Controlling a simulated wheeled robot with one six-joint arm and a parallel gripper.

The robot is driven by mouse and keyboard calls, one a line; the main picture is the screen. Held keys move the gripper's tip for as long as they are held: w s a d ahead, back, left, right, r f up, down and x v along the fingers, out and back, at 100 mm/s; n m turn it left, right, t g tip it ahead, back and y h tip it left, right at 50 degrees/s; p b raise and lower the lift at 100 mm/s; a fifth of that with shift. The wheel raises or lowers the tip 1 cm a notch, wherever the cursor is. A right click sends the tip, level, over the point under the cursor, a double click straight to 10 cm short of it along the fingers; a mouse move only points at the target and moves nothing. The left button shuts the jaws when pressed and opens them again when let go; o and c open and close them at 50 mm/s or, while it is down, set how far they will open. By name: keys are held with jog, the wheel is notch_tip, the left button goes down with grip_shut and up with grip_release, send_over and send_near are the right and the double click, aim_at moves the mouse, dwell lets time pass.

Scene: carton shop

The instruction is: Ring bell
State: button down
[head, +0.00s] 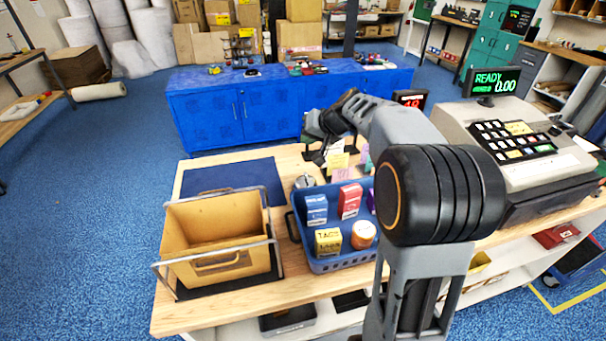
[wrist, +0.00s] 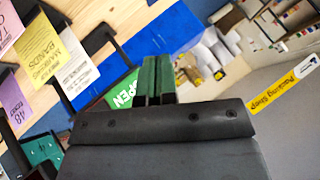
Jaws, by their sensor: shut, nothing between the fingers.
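A small silver, rounded thing that looks like the bell (head: 305,181) sits on the wooden counter (head: 290,160), behind the blue basket's left back corner. It is small and partly hidden, so its shape is hard to make out. My gripper (head: 318,157) is up over the back of the counter, to the right of and above the bell in the head view. In the wrist view my gripper's green fingers (wrist: 158,78) are together with nothing between them. The bell does not show clearly in the wrist view.
A blue basket (head: 325,265) holds several small boxes and a jar. A tan bin (head: 215,265) stands in a metal frame to its left, before a dark blue mat (head: 232,174). The cash register (head: 520,150) is at right. Paper notes (wrist: 60,60) stand near my gripper.

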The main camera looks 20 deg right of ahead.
jog(key=shift+f, duration=0.1)
notch_tip(320, 180, down, 8)
jog(key=b, duration=0.5)
jog(key=shift+a+r, duration=0.1)
jog(key=shift+r, duration=0.15)
jog(key=shift+f+b, duration=0.6)
jog(key=shift+b, duration=0.1)
jog(key=shift+f+b, duration=0.9)
jog(key=shift+b, duration=0.3)
dwell(1.9)
jog(key=shift+r, duration=0.1)
jog(key=shift+r+p, duration=0.55)
jog(key=shift+r, duration=0.3)
jog(key=shift+r, duration=0.1)
jog(key=shift+r+p, duration=1.65)
jog(key=shift+r, duration=0.75)
